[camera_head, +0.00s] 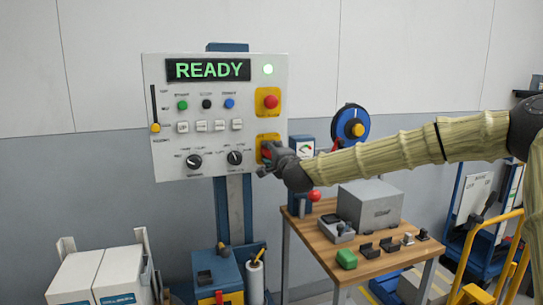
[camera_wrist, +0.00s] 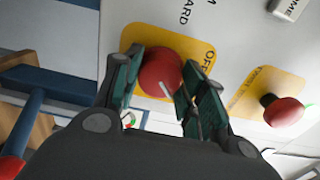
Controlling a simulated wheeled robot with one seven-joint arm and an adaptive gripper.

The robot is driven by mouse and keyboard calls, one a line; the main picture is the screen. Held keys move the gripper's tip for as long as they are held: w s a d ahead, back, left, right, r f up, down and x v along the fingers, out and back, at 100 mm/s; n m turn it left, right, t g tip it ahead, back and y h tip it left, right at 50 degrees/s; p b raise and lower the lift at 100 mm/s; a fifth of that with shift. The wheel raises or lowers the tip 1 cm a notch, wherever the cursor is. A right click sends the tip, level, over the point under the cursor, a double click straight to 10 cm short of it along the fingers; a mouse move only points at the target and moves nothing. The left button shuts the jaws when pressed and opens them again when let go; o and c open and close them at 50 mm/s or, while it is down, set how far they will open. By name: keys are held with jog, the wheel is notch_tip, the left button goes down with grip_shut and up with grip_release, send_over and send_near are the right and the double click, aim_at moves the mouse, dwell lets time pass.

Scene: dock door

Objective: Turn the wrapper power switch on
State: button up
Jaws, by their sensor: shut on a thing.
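The power switch is a red round knob (camera_wrist: 161,70) on a yellow plate, at the lower right of the control panel (camera_head: 178,130). In the wrist view, my gripper (camera_wrist: 160,84) has its green-padded fingers on either side of the knob, shut on it. A pale line shows on the knob's face, and "OFF" is printed on the plate beside it.
A red mushroom button (camera_head: 270,101) on another yellow plate sits above the switch; it also shows in the wrist view (camera_wrist: 284,110). Below right, a wooden bench (camera_head: 328,232) carries a grey box (camera_head: 370,207) and small parts. White boxes (camera_head: 120,272) stand lower left.

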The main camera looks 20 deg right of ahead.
jog(key=o, duration=1.1)
jog(key=shift+c, duration=0.2)
jog(key=shift+s, duration=0.1)
jog(key=s, duration=1.1)
jog(key=shift+s+d, duration=0.25)
jog(key=shift+s, duration=0.15)
jog(key=shift+f, duration=0.15)
